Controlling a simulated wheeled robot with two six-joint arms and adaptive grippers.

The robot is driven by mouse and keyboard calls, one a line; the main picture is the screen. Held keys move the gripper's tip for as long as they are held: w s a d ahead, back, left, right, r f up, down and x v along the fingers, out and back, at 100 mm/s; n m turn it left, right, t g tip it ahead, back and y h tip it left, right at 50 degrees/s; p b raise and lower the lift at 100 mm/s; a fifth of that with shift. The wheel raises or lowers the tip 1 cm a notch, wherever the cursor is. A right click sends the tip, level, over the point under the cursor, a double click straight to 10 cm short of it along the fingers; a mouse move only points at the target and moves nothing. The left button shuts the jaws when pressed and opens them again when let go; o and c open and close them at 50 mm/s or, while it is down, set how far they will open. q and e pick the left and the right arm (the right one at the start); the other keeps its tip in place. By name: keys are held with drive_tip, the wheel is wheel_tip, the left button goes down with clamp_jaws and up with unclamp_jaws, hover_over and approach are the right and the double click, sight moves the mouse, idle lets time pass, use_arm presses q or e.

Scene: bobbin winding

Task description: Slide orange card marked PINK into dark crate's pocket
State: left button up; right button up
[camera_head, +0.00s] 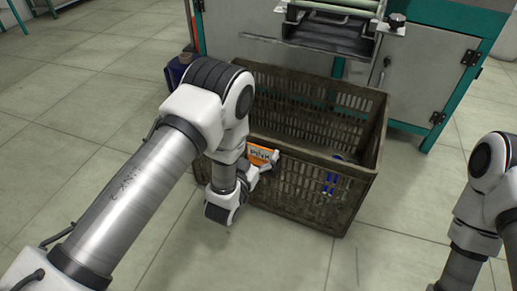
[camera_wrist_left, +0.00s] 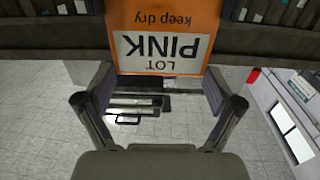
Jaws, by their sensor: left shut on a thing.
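The orange card (camera_head: 262,154) has a white label reading LOT PINK and the words "keep dry", seen upside down in the left wrist view (camera_wrist_left: 165,18). My left gripper (camera_head: 266,166) is shut on the card's label end, with a finger at each side in the left wrist view (camera_wrist_left: 158,92). The card is at the left part of the near wall of the dark crate (camera_head: 345,168), close to the rim. The crate wall also shows behind the card in the left wrist view (camera_wrist_left: 265,40). I cannot make out the pocket or whether the card touches it. My right gripper is out of view.
Blue marks (camera_head: 328,184) show on the crate's near wall. A grey and teal machine (camera_head: 425,75) stands behind the crate. A blue container (camera_head: 177,70) is at its back left. The tiled floor (camera_head: 290,255) in front is clear.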

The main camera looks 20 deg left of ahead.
use_arm(q)
drive_tip(key=shift+f+b, duration=0.35)
drive_tip(key=shift+f, duration=0.35)
drive_tip(key=shift+f, duration=0.15)
drive_tip(key=shift+f, duration=0.2)
drive_tip(key=o, duration=0.6)
drive_tip(key=s, duration=0.7)
drive_tip(key=shift+s+a, duration=0.2)
drive_tip(key=shift+a, duration=0.25)
